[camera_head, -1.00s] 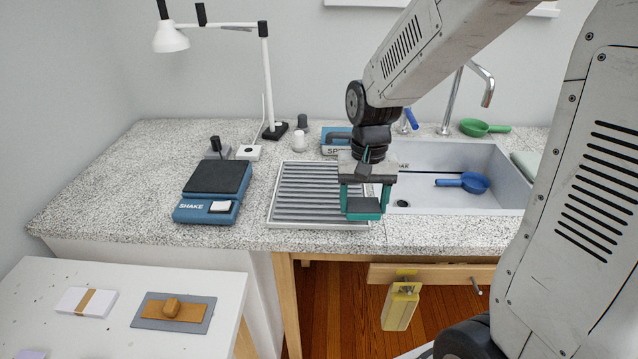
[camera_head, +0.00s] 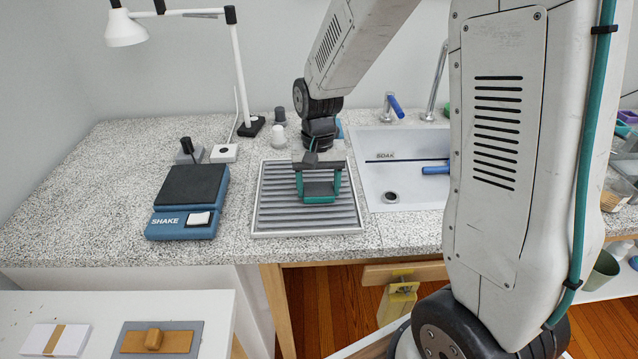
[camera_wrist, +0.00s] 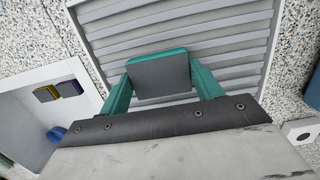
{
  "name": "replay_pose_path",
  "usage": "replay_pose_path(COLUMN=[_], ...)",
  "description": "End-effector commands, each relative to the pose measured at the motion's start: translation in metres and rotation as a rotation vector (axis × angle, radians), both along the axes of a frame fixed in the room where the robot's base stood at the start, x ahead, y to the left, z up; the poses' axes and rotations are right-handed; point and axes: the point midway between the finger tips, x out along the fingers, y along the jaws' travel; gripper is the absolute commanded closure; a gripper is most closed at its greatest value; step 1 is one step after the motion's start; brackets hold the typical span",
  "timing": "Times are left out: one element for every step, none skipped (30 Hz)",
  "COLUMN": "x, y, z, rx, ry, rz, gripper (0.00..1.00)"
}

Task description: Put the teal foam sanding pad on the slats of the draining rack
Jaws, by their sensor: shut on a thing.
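The teal foam sanding pad (camera_head: 321,199) is held between the two teal fingers of my gripper (camera_head: 319,187). In the wrist view the pad (camera_wrist: 160,76) shows a grey face with a teal edge, and the fingers (camera_wrist: 162,90) flank it left and right. The draining rack (camera_head: 264,226) is a light grey tray with parallel slats on the counter. The pad is over the slats, toward the rack's right half. Slats (camera_wrist: 180,30) show beyond the pad in the wrist view. I cannot tell whether the pad touches them.
The blue shaker (camera_head: 188,221) stands left of the rack. The sink (camera_head: 384,204) is just to the right. A lamp (camera_head: 243,75) and small bottles (camera_head: 279,136) stand behind. Speckled counter (camera_head: 110,190) is clear at the far left.

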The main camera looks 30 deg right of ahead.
Motion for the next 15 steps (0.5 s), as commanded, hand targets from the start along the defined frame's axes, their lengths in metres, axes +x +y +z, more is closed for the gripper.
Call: replay_pose_path(x=[0.0003,0.0002,0.0001,0.0002,0.0001,0.0000,0.0000,0.0000,-0.0001,0.0000,0.0000,0.0000,-0.0001,0.0000,0.0000], y=[0.0000,-0.0002,-0.0004,-0.0005,-0.0007,-0.0010,-0.0012,-0.0014,-0.0016,-0.0017,-0.0019,-0.0021,-0.0023,-0.0025,-0.0025], z=[0.0005,0.0007,0.0007,0.0007,0.0007,0.0002,-0.0006,-0.0016,-0.0029,-0.0027,-0.0025,-0.0025,-0.0024,-0.0024,-0.0024], rx=[0.001,0.001,0.001,0.000,0.000,0.000,0.001,0.000,0.000,0.001,0.000,0.000,0.000,0.000,0.000], ry=[-0.001,-0.001,-0.001,-0.001,-0.001,-0.001,0.000,0.000,0.000,0.000,-0.001,-0.001,-0.001,-0.001,-0.001], rz=[0.000,0.000,0.000,-0.001,-0.001,-0.001,-0.002,-0.002,-0.002,-0.003,-0.003,-0.003,-0.004,-0.004,-0.005], gripper=[0.57,0.57,0.57,0.57,0.57,0.57,0.57,0.57,0.57,0.30,0.22,0.14,0.14,0.14,0.14])
